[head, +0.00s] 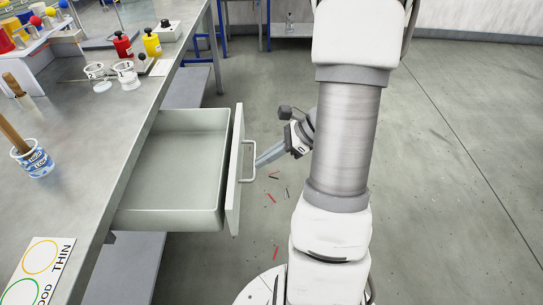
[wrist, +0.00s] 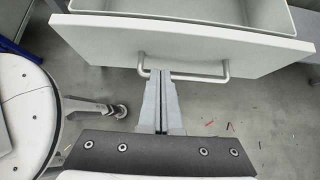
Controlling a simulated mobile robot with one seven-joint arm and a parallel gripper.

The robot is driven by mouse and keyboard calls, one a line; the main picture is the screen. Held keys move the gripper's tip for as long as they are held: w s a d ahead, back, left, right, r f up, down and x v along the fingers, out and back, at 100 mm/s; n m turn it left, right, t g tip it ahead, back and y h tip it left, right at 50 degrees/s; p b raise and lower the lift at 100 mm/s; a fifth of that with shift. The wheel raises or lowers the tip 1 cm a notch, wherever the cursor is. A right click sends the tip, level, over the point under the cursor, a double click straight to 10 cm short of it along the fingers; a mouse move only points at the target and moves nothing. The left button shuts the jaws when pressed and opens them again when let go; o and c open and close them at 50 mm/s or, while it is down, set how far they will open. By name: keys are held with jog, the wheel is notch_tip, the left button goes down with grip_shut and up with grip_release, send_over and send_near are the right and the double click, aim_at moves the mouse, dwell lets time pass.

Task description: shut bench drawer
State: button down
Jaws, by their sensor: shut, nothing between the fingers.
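The bench drawer (head: 180,165) is pulled far out from under the left bench and looks empty inside. Its pale front panel (head: 235,170) carries a grey bar handle (head: 249,160). In the wrist view the drawer front (wrist: 185,48) spans the upper part, with the handle (wrist: 205,77) below its middle. My gripper (head: 259,161) is shut and empty, its fingers pointing at the drawer front. In the wrist view the fingertips (wrist: 164,74) are at the left part of the handle; whether they touch it I cannot tell.
The bench top (head: 85,180) holds a blue-white mug (head: 32,158), white cups (head: 125,73), red (head: 122,45) and yellow (head: 152,45) bottles and a printed card (head: 38,272). Small red and black bits (head: 271,198) lie on the floor. The floor at right is open.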

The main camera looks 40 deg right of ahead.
aim_at(240, 175)
jog(key=b+x, duration=0.1)
jog(key=x, duration=0.4)
jog(key=shift+w+a, duration=0.1)
jog(key=w+a, duration=0.5)
jog(key=a, duration=0.3)
jog(key=w+a, duration=0.5)
jog(key=a, duration=0.3)
jog(key=w+a, duration=0.6)
jog(key=a, duration=0.2)
jog(key=shift+b, duration=0.3)
jog(key=shift+w+a+r, duration=0.15)
jog(key=shift+w+a, duration=0.05)
